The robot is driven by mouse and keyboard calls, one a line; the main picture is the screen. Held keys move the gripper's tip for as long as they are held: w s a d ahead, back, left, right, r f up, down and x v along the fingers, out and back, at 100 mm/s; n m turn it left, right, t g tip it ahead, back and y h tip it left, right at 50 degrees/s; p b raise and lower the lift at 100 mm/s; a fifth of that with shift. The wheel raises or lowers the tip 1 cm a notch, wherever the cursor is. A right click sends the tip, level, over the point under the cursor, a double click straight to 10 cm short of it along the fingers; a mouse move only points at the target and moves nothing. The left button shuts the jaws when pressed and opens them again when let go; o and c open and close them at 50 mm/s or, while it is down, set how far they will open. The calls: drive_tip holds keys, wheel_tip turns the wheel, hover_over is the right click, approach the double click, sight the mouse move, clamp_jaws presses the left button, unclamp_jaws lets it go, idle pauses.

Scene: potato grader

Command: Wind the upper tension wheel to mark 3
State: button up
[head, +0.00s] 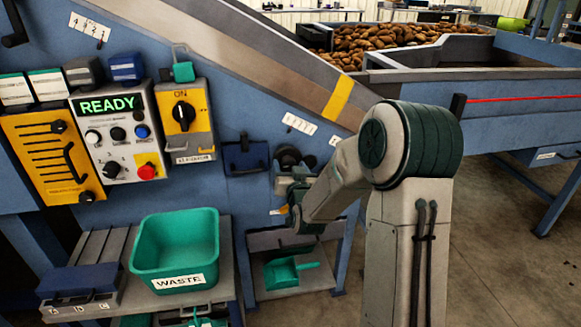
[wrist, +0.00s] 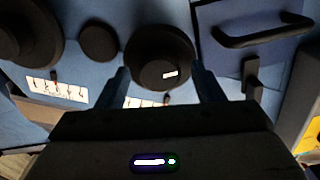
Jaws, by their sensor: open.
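In the wrist view a dark round wheel (wrist: 158,52) with a small white mark on its face sits between the two fingertips of my open gripper (wrist: 163,82). I cannot tell whether the fingers touch it. A numbered plate (wrist: 57,90) reading 1 to 4 is at the left, and another plate (wrist: 143,102) lies below the wheel, partly hidden by my gripper. A larger dark wheel (wrist: 25,38) is at the left edge. In the head view dark wheels (head: 287,156) show on the blue panel, partly behind my gripper (head: 296,212). Which is the upper one is not clear.
A smaller dark knob (wrist: 100,42) sits between the wheels. A blue flap with a black handle (wrist: 262,32) is close on the right.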

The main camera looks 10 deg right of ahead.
drive_tip(key=c, duration=1)
drive_tip(key=shift+f+b, duration=0.15)
drive_tip(key=shift+b, duration=0.2)
drive_tip(key=n+b, duration=0.1)
drive_tip(key=b, duration=0.1)
drive_tip(key=n+b, duration=0.2)
drive_tip(key=b, duration=0.1)
drive_tip(key=shift+a+f+n, duration=0.1)
drive_tip(key=shift+f+n, duration=0.1)
drive_tip(key=shift+n, duration=0.1)
drive_tip(key=n+b, duration=0.5)
drive_tip(key=b, duration=0.1)
drive_tip(key=shift+b, duration=0.35)
drive_tip(key=n+b, duration=0.4)
drive_tip(key=shift+r+n, duration=0.1)
drive_tip(key=shift+n, duration=0.3)
drive_tip(key=shift+r+n+b, duration=0.15)
drive_tip(key=shift+n+b, duration=1.15)
drive_tip(key=shift+n, duration=0.9)
